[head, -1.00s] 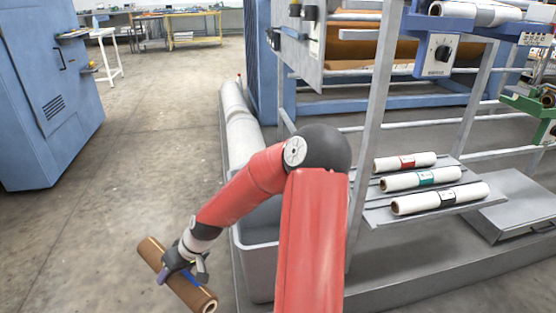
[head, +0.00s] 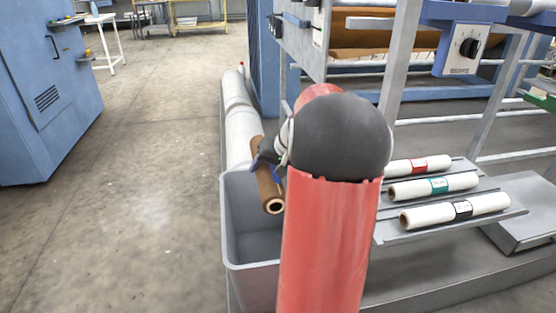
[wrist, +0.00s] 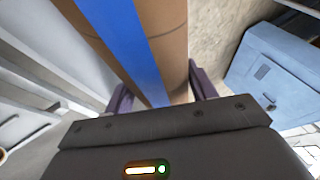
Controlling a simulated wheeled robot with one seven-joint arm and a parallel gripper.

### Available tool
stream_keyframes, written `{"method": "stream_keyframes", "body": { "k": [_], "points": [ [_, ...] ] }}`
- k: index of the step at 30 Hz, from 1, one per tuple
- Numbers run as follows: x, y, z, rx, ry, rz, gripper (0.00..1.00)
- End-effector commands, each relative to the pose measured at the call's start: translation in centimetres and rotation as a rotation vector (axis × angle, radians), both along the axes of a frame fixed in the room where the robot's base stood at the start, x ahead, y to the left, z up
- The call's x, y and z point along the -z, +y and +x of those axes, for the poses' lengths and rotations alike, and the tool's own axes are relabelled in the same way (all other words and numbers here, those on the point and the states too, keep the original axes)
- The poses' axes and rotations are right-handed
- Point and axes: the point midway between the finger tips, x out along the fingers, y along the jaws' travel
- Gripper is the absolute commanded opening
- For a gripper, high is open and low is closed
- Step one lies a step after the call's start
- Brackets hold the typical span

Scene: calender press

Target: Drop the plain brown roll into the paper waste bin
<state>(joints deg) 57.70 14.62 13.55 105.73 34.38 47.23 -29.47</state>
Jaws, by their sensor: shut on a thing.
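The plain brown roll (head: 267,188) is held by my gripper (head: 264,160), which is shut around it. In the head view the roll hangs tilted over the grey bin (head: 229,214), its near end lower, above the open top. The bin's inside looks empty where it shows; its right part is hidden behind my red arm. In the wrist view the roll (wrist: 168,50) with a blue stripe along it lies between the purple fingers (wrist: 160,98).
Long white rolls (head: 238,125) lie behind the bin. A rack to the right holds white rolls with red, teal and black labels (head: 455,211). A blue cabinet (head: 50,95) stands at left; the floor between is clear.

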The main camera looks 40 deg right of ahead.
Motion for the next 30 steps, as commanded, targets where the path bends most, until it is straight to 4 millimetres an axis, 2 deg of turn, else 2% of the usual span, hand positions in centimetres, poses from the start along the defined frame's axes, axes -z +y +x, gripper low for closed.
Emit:
{"method": "stream_keyframes", "body": {
  "k": [7, 30],
  "points": [
    [1.4, 0.0, 0.0, 0.002, 0.0, 0.002, 0.22],
    [10.9, 0.0, 0.1, 0.001, -0.002, -0.001, 0.22]
  ]
}}
